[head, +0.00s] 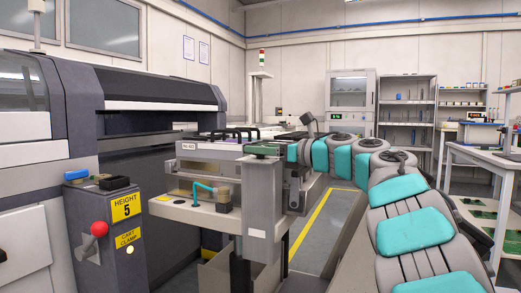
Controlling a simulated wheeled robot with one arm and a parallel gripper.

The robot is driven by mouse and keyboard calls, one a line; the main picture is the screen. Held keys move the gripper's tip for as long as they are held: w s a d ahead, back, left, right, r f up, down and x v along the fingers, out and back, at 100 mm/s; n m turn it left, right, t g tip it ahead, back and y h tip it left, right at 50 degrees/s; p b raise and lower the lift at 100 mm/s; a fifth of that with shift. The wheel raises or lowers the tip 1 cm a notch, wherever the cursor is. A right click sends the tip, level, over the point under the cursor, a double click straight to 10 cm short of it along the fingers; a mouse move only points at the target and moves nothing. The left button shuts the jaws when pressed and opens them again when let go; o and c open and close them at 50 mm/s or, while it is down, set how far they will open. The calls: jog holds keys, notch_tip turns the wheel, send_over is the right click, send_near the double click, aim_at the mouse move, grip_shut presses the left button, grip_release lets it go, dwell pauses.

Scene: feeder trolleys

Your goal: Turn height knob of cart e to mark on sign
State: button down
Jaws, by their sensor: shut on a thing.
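A feeder cart (183,208) stands docked at the machine, left of the middle. It has a cream shelf, a grey upright and a small white label too small to read. I cannot make out its letter or a height knob with a scale. A yellow sign (125,206) on the machine's grey post reads "HEIGHT 5". My arm (412,228) reaches in from the lower right, and its far teal links end beside the cart's right upright. My gripper's fingers are hidden behind the cart and the arm links.
A red ball-ended lever (99,229) sits on the post beside a "CART CLAMP" sign (128,238). A teal bent handle (203,187) and a dark block stand on the cart shelf. A yellow-lined floor (322,222) lies open behind. A workbench (497,225) stands right.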

jog(key=shift+s+a+f+m+t+h+b, duration=0.1)
jog(key=shift+f+m+t+h+b, duration=0.05)
jog(key=shift+m+t+h+b, duration=1.2)
jog(key=shift+m+t+h, duration=0.75)
jog(key=shift+t, duration=0.4)
jog(key=shift+t+h, duration=0.3)
jog(key=shift+h, duration=0.1)
jog(key=shift+m, duration=0.3)
jog(key=shift+c, duration=1.3)
grip_release()
jog(key=shift+d, duration=0.2)
jog(key=v, duration=0.7)
jog(key=shift+s, duration=0.25)
